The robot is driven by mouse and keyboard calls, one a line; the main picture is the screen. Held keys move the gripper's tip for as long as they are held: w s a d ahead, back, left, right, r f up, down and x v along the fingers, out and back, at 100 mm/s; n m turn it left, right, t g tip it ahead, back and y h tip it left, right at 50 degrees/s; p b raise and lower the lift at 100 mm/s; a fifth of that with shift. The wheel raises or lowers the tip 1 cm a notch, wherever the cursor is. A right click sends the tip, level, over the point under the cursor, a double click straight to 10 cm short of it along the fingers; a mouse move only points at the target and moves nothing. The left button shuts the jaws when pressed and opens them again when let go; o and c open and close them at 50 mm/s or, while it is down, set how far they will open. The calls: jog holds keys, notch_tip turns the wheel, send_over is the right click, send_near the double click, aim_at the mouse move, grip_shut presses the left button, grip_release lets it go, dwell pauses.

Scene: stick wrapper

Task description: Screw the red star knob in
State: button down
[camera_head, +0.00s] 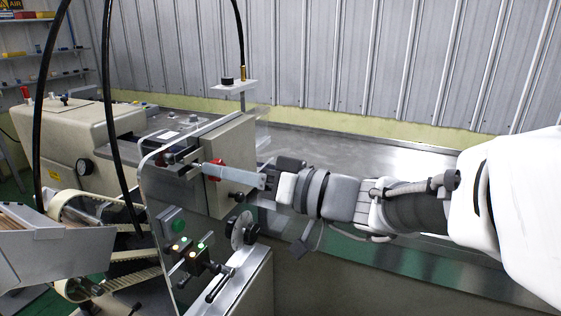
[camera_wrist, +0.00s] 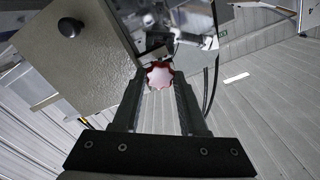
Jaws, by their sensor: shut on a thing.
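The red star knob (camera_head: 217,169) is on the beige box of the machine, partly covered by a pale strip in the head view. In the wrist view the star knob (camera_wrist: 160,76) sits between my fingertips, its lobed face towards the camera. My gripper (camera_head: 262,177) reaches in from the right in the head view. In the wrist view my gripper (camera_wrist: 160,82) has a finger on each side of the knob and is shut on it. The knob's threaded end is hidden, so how deep it sits cannot be told.
A black knob (camera_wrist: 70,27) stands on the box face near the fingers. Black hoses (camera_head: 107,110) hang at the left. The metal table (camera_head: 350,150) behind is clear.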

jog(key=shift+b+x, duration=0.75)
jog(key=shift+b, duration=1.5)
dwell(1.6)
jog(key=shift+a+b, duration=0.2)
jog(key=shift+b, duration=1.15)
dwell(0.8)
jog(key=m+p, duration=0.2)
jog(key=m, duration=0.3)
jog(key=shift+r+m, duration=0.1)
jog(key=shift+m, duration=0.3)
jog(key=m+p, duration=0.3)
jog(key=m, duration=0.2)
jog(key=shift+r, duration=0.1)
jog(key=m+p, duration=0.2)
jog(key=m, duration=0.1)
jog(key=shift+m, duration=0.3)
jog(key=m+p, duration=0.3)
jog(key=m, duration=0.1)
jog(key=m+p, duration=0.3)
jog(key=shift+w+m, duration=0.1)
jog(key=shift+m, duration=0.7)
